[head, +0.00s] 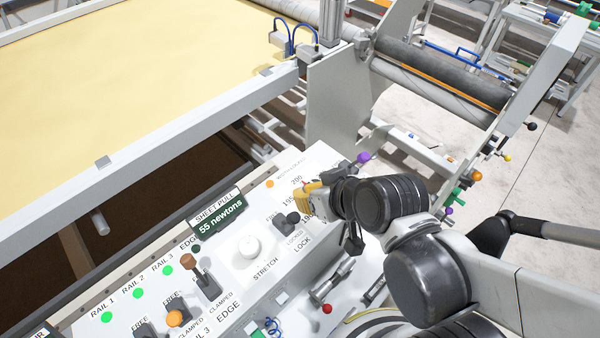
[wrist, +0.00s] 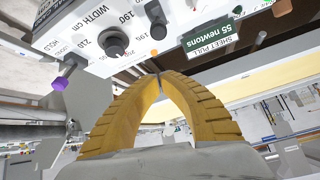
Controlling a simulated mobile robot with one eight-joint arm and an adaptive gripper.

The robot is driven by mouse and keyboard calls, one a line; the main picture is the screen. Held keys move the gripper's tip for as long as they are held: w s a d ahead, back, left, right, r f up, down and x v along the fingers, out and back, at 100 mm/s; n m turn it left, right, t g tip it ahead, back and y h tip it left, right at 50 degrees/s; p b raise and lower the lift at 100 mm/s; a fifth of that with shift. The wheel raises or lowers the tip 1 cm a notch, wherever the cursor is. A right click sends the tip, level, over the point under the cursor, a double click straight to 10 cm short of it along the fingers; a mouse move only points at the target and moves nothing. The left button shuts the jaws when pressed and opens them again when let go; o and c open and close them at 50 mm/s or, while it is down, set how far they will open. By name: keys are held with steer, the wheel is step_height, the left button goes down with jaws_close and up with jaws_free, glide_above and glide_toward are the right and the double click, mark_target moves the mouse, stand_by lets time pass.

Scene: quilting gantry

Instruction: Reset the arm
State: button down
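My arm (head: 425,275) reaches in from the right of the head view, bent over the control panel (head: 262,215). My gripper (head: 303,198) is above the panel's upper right part, close to the width scale numbers, which it partly covers. In the wrist view its two ridged yellow fingers (wrist: 158,76) arch together and meet at the tips, with nothing seen between them. The panel appears upside down beyond the fingertips, with a black width knob (wrist: 113,42). I cannot tell whether the fingertips touch the panel.
Yellow fabric (head: 130,75) lies stretched behind. Rollers (head: 440,72) stand at the back right.

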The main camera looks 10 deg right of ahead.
stand_by(0.4)
steer(key=s+d+f+m+h+b, duration=0.1)
steer(key=d+m+h+b, duration=0.3)
steer(key=d+b, duration=0.5)
steer(key=d, duration=0.3)
steer(key=shift+s+d+f, duration=0.15)
steer(key=shift+d+f, duration=0.1)
steer(key=shift+d, duration=0.05)
